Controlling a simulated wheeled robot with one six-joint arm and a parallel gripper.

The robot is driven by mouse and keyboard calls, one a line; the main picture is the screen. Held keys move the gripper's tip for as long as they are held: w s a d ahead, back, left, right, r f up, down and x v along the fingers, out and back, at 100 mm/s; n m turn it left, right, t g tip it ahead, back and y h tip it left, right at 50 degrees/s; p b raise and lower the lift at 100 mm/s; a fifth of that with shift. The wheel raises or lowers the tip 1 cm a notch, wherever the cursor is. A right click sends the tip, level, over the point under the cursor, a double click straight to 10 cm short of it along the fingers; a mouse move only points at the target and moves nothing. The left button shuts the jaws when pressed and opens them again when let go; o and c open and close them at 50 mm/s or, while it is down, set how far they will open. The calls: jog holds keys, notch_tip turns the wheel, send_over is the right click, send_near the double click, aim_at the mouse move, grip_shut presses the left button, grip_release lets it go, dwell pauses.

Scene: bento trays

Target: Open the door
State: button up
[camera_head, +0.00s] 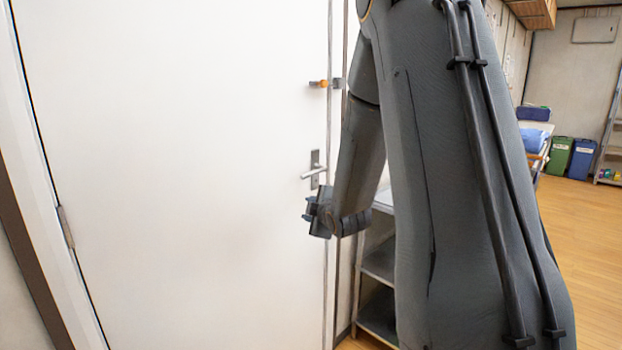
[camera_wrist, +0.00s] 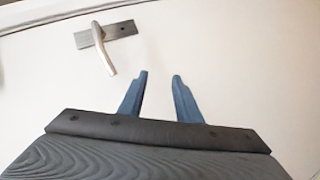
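The white door (camera_head: 190,160) fills the left of the head view and looks closed in its frame. Its silver lever handle (camera_head: 314,172) sits on a grey plate near the door's right edge, with the lever pointing left. The handle also shows in the wrist view (camera_wrist: 106,52), at the upper left. My gripper (camera_head: 312,212) is just below the handle in the head view. In the wrist view my gripper (camera_wrist: 160,76) has two blue fingers apart with nothing between them. The handle is beyond and left of the fingertips, apart from them.
An orange-tipped latch (camera_head: 323,84) sits above the handle at the door's edge. A grey shelf unit (camera_head: 378,262) stands right of the door, partly hidden by my arm. Green (camera_head: 559,155) and blue bins (camera_head: 581,158) stand far right. Wooden floor (camera_head: 590,235) is clear at right.

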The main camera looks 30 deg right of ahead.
aim_at(313, 174)
jog(key=w+d+r+n+t, duration=0.3)
jog(key=d+r+n+t, duration=0.2)
jog(key=d+r+n, duration=0.1)
jog(key=shift+w+d+r, duration=0.1)
jog(key=shift+w+r, duration=0.1)
jog(key=shift+w, duration=1.8)
jog(key=shift+w+r, duration=0.15)
jog(key=shift+w, duration=1.8)
grip_shut()
